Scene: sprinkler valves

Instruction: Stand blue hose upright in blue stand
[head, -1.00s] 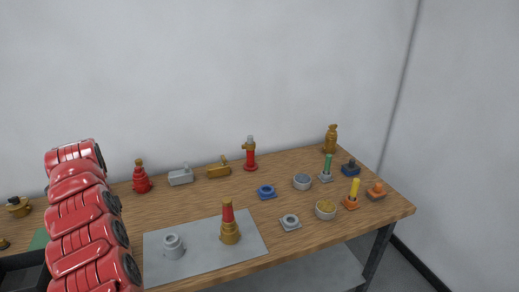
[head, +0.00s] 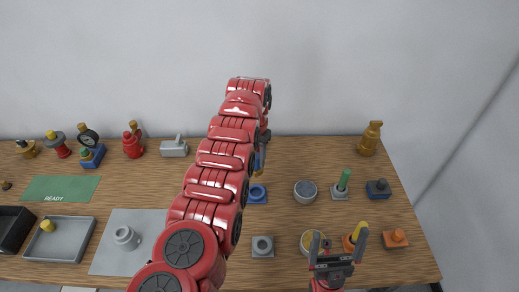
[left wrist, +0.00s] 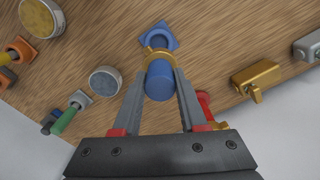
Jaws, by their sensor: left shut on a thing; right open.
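The blue hose (left wrist: 159,82) is a short blue cylinder with a gold ring at one end. My left gripper (left wrist: 160,72) is shut on it in the left wrist view. The blue stand (left wrist: 159,37), a square base with a round socket, lies just beyond the hose's ringed end, its opening visible. In the head view the hose (head: 261,157) shows partly past my left arm, with the blue stand (head: 257,194) nearer the camera on the table. My left fingers are mostly hidden there. My right gripper (head: 338,243) is open and empty at the table's front right.
A grey round tub (head: 305,192) and a green hose in a grey stand (head: 342,185) stand right of the blue stand. A grey square stand (head: 262,246) lies in front. An orange stand with a yellow hose (head: 350,244) is close behind my right gripper.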

